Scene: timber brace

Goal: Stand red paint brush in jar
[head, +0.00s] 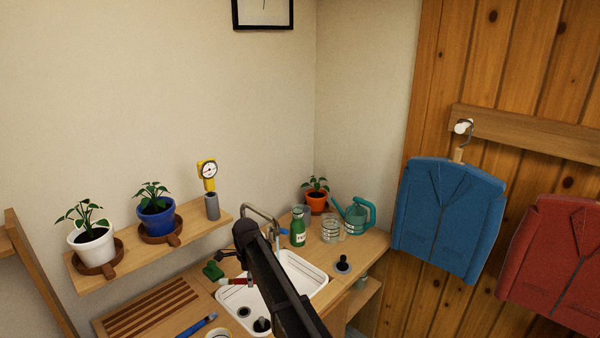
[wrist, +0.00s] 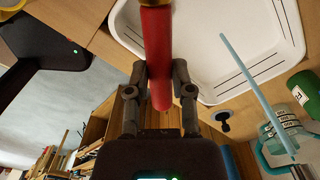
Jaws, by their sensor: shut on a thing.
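The red paint brush (wrist: 158,60) is between the two fingers of my gripper (wrist: 160,72) in the wrist view, shut on its red handle. A gold-coloured part of it shows at the top edge. In the head view a red piece (head: 240,282), likely the brush, shows over the sink beside my dark arm, which hides most of the gripper. A clear glass jar with bands (head: 330,231) stands on the counter right of the sink; it also shows at the right of the wrist view (wrist: 281,134). The brush is apart from the jar.
A green bottle (head: 298,230) stands left of the jar; a teal watering can (head: 357,216) and orange plant pot (head: 316,204) stand behind. The white sink (head: 308,275) lies in front. A light blue stick (wrist: 245,75) slants towards the jar.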

